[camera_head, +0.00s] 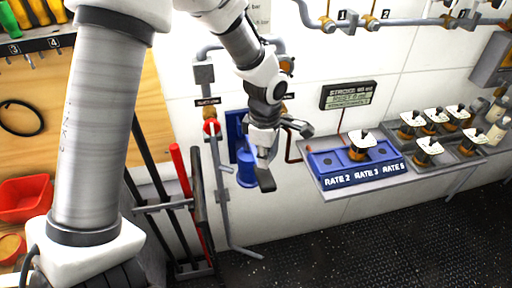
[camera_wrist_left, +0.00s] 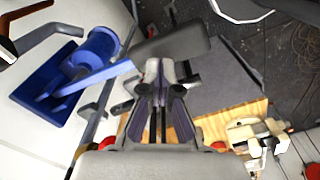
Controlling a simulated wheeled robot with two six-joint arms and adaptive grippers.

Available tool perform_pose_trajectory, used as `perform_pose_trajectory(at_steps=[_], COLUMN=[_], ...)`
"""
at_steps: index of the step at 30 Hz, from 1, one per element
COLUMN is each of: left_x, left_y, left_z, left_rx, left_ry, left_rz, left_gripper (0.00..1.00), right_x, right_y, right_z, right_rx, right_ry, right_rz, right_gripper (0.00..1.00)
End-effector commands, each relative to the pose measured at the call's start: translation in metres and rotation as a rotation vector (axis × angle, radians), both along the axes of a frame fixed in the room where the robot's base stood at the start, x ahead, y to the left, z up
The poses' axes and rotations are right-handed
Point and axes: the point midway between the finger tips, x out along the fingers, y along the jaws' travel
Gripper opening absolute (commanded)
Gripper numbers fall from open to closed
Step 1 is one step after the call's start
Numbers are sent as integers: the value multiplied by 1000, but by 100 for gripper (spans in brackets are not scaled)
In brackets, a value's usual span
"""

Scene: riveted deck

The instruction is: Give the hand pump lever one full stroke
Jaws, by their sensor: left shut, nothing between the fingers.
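The hand pump is blue and fixed to the wall on a blue plate; its body (camera_head: 246,166) shows in the head view, and its cylinder also shows in the left wrist view (camera_wrist_left: 96,48). A blue lever arm (camera_wrist_left: 92,80) runs from it toward a dark block-shaped grip (camera_wrist_left: 172,42), which also shows in the head view (camera_head: 266,181). My left gripper (camera_head: 264,157) is shut and empty, pointing down just above the grip. In the left wrist view its fingertips (camera_wrist_left: 158,70) lie close to the grip; I cannot tell whether they touch. My right gripper is not in view.
A blue rate tray (camera_head: 335,182) and a display box (camera_head: 348,95) are on the wall to the right. A rack with red and black bars (camera_head: 181,171) stands farther left. The dark floor (camera_head: 370,235) is clear.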

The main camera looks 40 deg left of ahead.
Motion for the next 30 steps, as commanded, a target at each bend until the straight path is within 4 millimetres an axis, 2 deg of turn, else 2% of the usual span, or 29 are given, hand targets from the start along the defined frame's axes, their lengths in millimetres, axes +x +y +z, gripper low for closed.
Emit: perform_pose_trajectory(at_steps=[11, 23, 30], left_x=[0, 0, 0], left_y=[0, 0, 0], left_z=[1, 48, 49], left_rx=[0, 0, 0], left_ry=[0, -1, 0], left_rz=[0, 1, 0], left_gripper=[0, 0, 0], right_x=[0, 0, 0], right_y=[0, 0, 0], right_z=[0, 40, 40], right_rx=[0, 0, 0], right_ry=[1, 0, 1], right_rz=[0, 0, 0], right_gripper=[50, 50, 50])
